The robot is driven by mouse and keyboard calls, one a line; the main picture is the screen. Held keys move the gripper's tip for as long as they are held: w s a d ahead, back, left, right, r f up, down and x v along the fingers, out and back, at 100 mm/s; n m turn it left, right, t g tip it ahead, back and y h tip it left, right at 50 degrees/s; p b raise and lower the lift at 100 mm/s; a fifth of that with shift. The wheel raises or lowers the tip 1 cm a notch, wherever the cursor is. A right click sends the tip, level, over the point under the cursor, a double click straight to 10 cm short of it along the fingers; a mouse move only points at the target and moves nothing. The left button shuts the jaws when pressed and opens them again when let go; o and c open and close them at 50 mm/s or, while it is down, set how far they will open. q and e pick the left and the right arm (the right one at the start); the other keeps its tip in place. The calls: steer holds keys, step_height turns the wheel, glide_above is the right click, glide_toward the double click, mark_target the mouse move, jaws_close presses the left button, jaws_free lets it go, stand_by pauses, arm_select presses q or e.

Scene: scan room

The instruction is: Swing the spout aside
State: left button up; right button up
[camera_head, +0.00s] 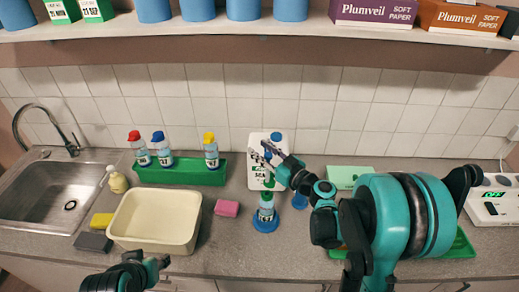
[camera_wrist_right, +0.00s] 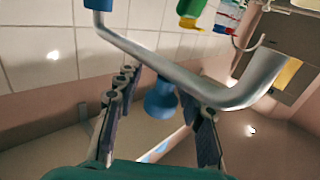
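A dark curved spout (camera_head: 38,106) arches over the sink (camera_head: 45,190) at the far left of the head view.
A green tray (camera_head: 180,174) holds bottles with red, blue and yellow caps. A cream basin (camera_head: 155,220), a pink sponge (camera_head: 227,208) and a blue-based bottle (camera_head: 266,215) stand on the counter. A shelf (camera_head: 220,24) with blue cups runs above.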

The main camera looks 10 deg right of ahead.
steer(key=shift+w+a, duration=0.1)
steer(key=shift+w, duration=0.1)
jaws_close()
stand_by(0.4)
